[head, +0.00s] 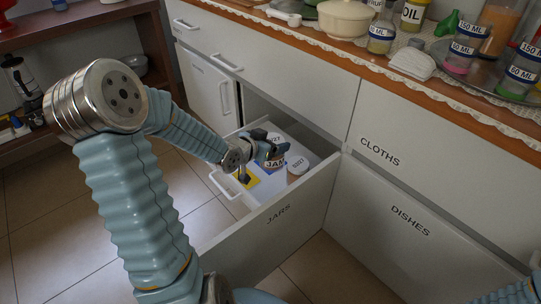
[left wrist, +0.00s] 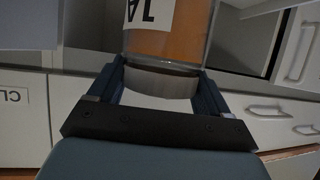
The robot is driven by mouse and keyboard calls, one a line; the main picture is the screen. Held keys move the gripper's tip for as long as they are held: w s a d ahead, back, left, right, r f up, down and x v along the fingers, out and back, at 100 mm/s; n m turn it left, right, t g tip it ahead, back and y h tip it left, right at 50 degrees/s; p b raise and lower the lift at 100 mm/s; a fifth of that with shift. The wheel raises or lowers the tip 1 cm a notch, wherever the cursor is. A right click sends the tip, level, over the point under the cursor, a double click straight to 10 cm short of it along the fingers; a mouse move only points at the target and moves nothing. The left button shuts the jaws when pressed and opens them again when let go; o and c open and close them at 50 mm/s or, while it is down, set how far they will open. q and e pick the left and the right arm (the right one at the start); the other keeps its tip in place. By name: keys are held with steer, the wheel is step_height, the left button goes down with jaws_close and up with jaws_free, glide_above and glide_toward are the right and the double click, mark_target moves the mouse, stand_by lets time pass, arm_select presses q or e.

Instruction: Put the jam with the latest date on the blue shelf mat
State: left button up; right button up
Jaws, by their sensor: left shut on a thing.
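My left gripper (head: 272,151) reaches over the open drawer marked JARS (head: 285,208). It is shut on a jam jar (head: 275,163) with a white label reading JAM. The left wrist view shows this jar (left wrist: 165,42) close up, with orange contents, its pale lid end between the fingers (left wrist: 160,85). The jar looks upright; whether its base touches the drawer floor I cannot tell. Another white-lidded jar (head: 299,164) stands to its right in the drawer. The lid dates are too small to read surely. I cannot make out the blue shelf mat. My right gripper is out of view.
The drawer's front panel and sides surround the jars. Drawers marked CLOTHS (head: 380,152) and DISHES (head: 410,221) are shut. The counter (head: 345,45) above holds bottles, a pot and a tray. A dark red shelf unit (head: 80,20) stands at left. The tiled floor between is clear.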

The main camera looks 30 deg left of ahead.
arm_select(q)
steer(key=w+a+f, duration=0.7)
steer(key=w+f, duration=0.3)
steer(key=f, duration=0.2)
steer(key=shift+w+a+f+b, duration=0.2)
steer(key=shift+w+f+b, duration=0.05)
steer(key=shift+w+b, duration=0.1)
steer(key=shift+f, duration=0.1)
